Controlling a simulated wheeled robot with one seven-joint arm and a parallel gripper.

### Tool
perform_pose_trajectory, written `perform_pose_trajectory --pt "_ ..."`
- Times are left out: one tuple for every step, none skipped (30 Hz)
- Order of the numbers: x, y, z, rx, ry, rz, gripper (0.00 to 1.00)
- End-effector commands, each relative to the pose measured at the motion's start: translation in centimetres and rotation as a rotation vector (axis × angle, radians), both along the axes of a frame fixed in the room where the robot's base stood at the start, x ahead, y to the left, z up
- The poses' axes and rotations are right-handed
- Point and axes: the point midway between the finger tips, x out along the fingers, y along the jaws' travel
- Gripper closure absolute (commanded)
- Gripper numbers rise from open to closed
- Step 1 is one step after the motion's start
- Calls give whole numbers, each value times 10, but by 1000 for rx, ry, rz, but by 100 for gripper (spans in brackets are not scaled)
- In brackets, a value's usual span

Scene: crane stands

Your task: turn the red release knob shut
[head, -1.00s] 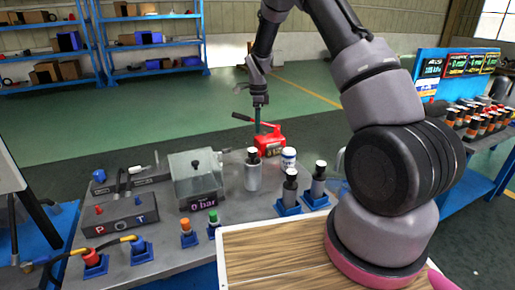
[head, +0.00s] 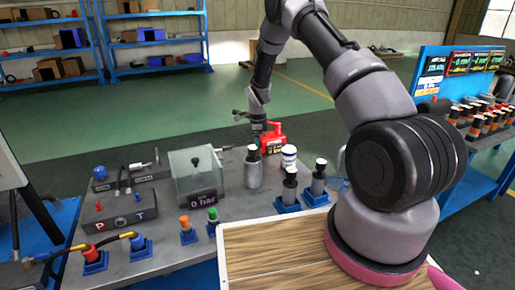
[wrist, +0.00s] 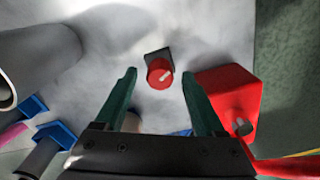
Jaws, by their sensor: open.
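In the head view my gripper (head: 258,136) is low at the table's far side, beside the red pump body (head: 272,138). I cannot make out the knob there.
The red pump body also stands close to the right finger in the wrist view (wrist: 228,95). Bare table lies left of the knob.

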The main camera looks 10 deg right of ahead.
Motion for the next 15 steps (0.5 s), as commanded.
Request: perform_pose_trajectory --pt "0 0 -1 0 0 0 29" --pt "0 0 -1 0 0 0 29" --pt "0 0 0 0 0 0 29" --pt "0 0 0 0 0 0 29" --pt "0 0 0 0 0 0 29" --pt "0 0 0 0 0 0 29" --pt "0 0 0 0 0 0 36" --pt "0 0 0 0 0 0 48" --pt "0 0 0 0 0 0 63" --pt "0 0 0 0 0 0 74" --pt "0 0 0 0 0 0 86" --pt "0 0 0 0 0 0 100" --pt "0 0 0 0 -1 0 100" --pt "0 0 0 0 0 0 100" --pt "0 0 0 0 -1 1 100"
